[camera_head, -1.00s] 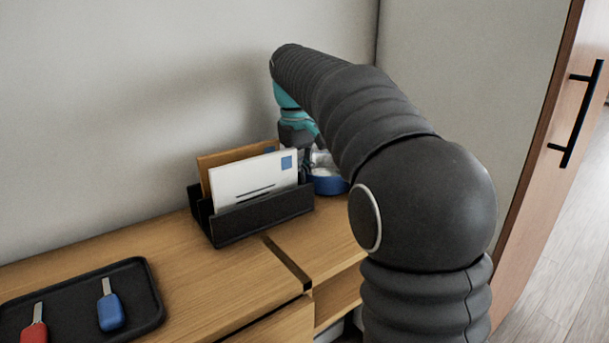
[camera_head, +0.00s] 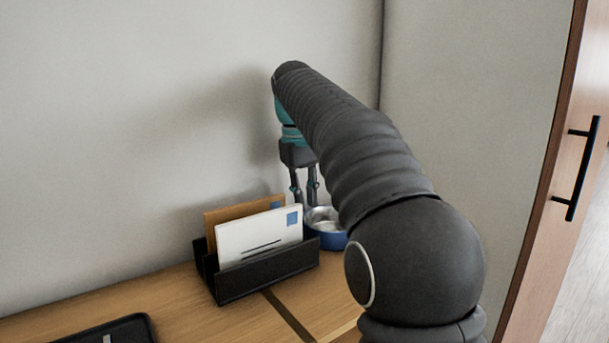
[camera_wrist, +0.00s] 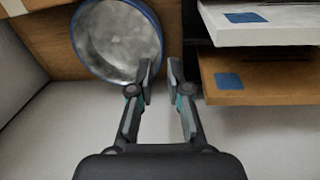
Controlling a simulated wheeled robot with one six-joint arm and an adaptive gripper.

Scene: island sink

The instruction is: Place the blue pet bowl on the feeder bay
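The blue pet bowl (camera_head: 338,241) sits on the wooden top beside the letter rack, near the wall corner. Its silver inside and blue rim fill the upper left of the wrist view (camera_wrist: 117,42). I cannot tell whether a finger touches the rim. No feeder bay can be made out; my arm hides part of the bowl and the surface beyond.
A black letter rack (camera_head: 268,276) with white (camera_head: 258,238) and brown envelopes (camera_head: 222,214) stands close to the gripper and bowl. A black tray (camera_head: 118,331) shows at bottom left. Walls close in behind; a cabinet door with a black handle (camera_head: 577,170) is at right.

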